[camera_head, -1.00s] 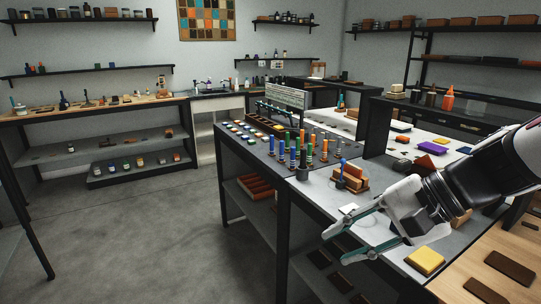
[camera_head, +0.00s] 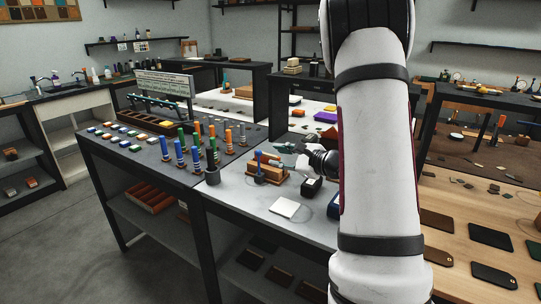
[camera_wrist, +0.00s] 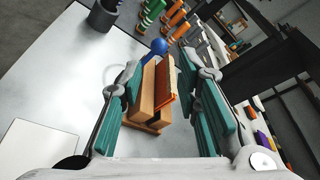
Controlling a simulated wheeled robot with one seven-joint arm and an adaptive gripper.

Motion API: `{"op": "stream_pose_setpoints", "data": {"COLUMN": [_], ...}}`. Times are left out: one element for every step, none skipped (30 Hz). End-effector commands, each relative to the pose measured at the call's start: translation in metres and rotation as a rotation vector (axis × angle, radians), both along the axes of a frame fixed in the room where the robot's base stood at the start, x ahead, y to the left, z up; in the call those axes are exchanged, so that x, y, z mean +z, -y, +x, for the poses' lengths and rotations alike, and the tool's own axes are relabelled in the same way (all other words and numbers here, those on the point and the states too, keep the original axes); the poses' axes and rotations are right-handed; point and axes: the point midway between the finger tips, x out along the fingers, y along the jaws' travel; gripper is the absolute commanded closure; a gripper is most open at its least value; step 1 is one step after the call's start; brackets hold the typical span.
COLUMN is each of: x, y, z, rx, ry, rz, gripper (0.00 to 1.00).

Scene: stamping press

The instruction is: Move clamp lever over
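The clamp (camera_head: 268,172) is a small wooden fixture of upright blocks on a base, standing on the pale worktop. In the wrist view, its tan and reddish-brown blocks (camera_wrist: 151,92) appear between my fingers. Its lever has a blue ball knob (camera_wrist: 160,46), seen just past the blocks; the knob also shows in the head view (camera_head: 258,154). My gripper (camera_wrist: 163,75) is open, with teal finger pads on either side of the clamp in the picture. In the head view my gripper (camera_head: 281,153) is at the clamp's right; contact cannot be told.
A dark cup (camera_wrist: 103,15) stands close to the clamp. Several coloured stamp handles (camera_head: 203,143) stand on the dark mat to the left. A white sheet (camera_head: 284,209) lies in front. My arm hides part of the worktop on the right.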

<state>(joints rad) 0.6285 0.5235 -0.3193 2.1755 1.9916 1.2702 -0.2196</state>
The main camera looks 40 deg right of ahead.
Motion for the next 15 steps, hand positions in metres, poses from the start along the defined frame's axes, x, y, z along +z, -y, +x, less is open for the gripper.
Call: {"op": "stream_pose_setpoints", "data": {"x": [-0.001, -0.002, -0.003, -0.004, -0.005, -0.006, -0.007, -0.008, -0.009, -0.010, -0.011, -0.012, -0.013, -0.013, -0.014], "y": [-0.002, -0.003, -0.004, -0.004, -0.005, -0.006, -0.006, -0.007, -0.008, -0.009, -0.009, -0.010, -0.011, -0.012, -0.013], "z": [0.004, 0.007, 0.011, 0.014, 0.018, 0.023, 0.027, 0.031, 0.036, 0.040, 0.044, 0.049, 0.053, 0.057, 0.062], "rx": [0.003, 0.004, 0.006, 0.006, 0.005, 0.006, 0.006, 0.007, 0.007, 0.007, 0.006, 0.007, 0.008, 0.009, 0.007], "ry": [0.000, 0.000, -0.001, -0.002, -0.002, -0.001, -0.001, 0.000, -0.001, -0.002, -0.001, -0.002, -0.002, -0.001, -0.001], "rz": [0.000, 0.000, 0.000, 0.000, 0.000, 0.000, -0.001, -0.001, 0.000, -0.001, -0.001, -0.001, 0.000, 0.000, 0.000], "gripper": [0.70, 0.70, 0.70, 0.70, 0.70, 0.70, 0.70, 0.70, 0.70, 0.70, 0.70, 0.70, 0.70, 0.70, 0.70]}}
